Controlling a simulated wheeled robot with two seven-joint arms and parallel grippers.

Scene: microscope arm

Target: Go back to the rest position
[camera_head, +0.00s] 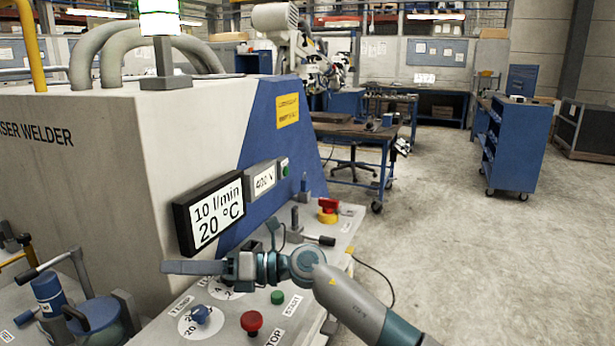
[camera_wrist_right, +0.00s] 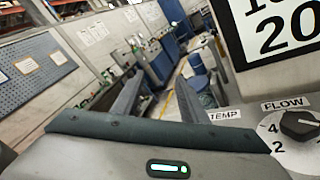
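My right arm comes in from the lower right of the head view. Its gripper (camera_head: 190,267) points left over the control panel (camera_head: 170,312) of the laser welder (camera_head: 90,190), below the display (camera_head: 215,212) reading 10 l/min and 20 °C. In the right wrist view the two fingers (camera_wrist_right: 158,98) stand apart with nothing between them, so the gripper is open and empty. The flow knob (camera_wrist_right: 300,125) and part of the display (camera_wrist_right: 278,32) lie to its right there. In the head view the arm partly covers the panel. My left gripper is not in view.
The panel carries a blue knob (camera_head: 201,314), a red stop button (camera_head: 251,321), a green start button (camera_head: 277,297) and a red-and-yellow switch (camera_head: 328,209). A lever (camera_head: 312,239) stands behind my wrist. Open floor (camera_head: 470,260) lies right, before a blue cart (camera_head: 518,145).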

